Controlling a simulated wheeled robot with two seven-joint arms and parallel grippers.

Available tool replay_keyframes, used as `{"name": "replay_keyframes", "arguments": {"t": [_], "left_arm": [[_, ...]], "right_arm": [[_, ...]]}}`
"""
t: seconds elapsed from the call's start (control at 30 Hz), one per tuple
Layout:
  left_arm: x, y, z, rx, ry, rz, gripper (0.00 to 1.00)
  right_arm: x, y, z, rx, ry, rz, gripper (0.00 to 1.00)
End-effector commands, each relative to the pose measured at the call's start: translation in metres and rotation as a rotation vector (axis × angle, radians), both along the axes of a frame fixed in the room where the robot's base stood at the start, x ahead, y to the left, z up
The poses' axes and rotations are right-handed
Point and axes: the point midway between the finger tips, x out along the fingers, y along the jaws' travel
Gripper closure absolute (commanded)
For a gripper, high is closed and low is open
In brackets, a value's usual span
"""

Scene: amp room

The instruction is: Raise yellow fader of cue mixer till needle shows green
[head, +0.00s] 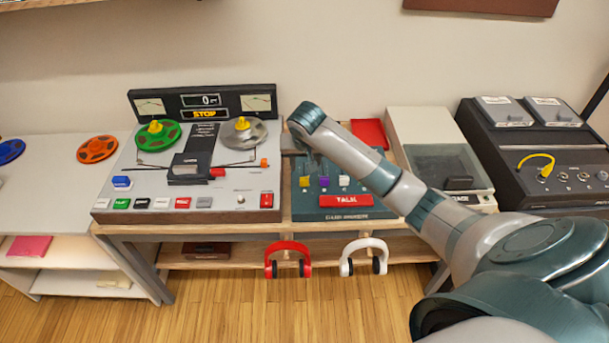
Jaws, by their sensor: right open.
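The cue mixer (360,214) is a dark teal box on the wooden table, partly behind my right arm. The yellow fader (304,182) is the leftmost of its visible faders. A purple fader (324,182) and a white fader (344,181) stand to its right, above a red TALK button (346,201). My right gripper (291,146) hangs near the mixer's back left corner, behind and above the yellow fader and apart from it. It is small and partly hidden by its own wrist. I cannot make out the mixer's needle. My left gripper is not in view.
A tape machine (225,212) with green and grey reels stands close on the left. A grey box with a clear lid (445,165) and a black console (500,150) are on the right. Red headphones (287,258) and white headphones (363,256) hang at the table's front.

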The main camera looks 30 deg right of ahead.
Motion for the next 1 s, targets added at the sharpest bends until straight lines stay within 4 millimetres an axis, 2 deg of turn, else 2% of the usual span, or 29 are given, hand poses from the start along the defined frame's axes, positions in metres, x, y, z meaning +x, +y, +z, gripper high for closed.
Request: {"name": "replay_keyframes", "arguments": {"t": [0.3,0.5,0.7,1.0], "left_arm": [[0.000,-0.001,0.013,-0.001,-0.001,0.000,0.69],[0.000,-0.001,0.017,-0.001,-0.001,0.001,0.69],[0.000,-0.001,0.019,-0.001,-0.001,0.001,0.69],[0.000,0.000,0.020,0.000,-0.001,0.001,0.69]], "right_arm": [[0.018,-0.012,-0.051,0.000,0.002,-0.002,0.58],[0.028,-0.017,-0.079,0.000,0.001,-0.001,0.58],[0.034,-0.021,-0.095,0.000,0.000,-0.001,0.58],[0.036,-0.022,-0.102,-0.001,-0.001,0.000,0.58]]}}
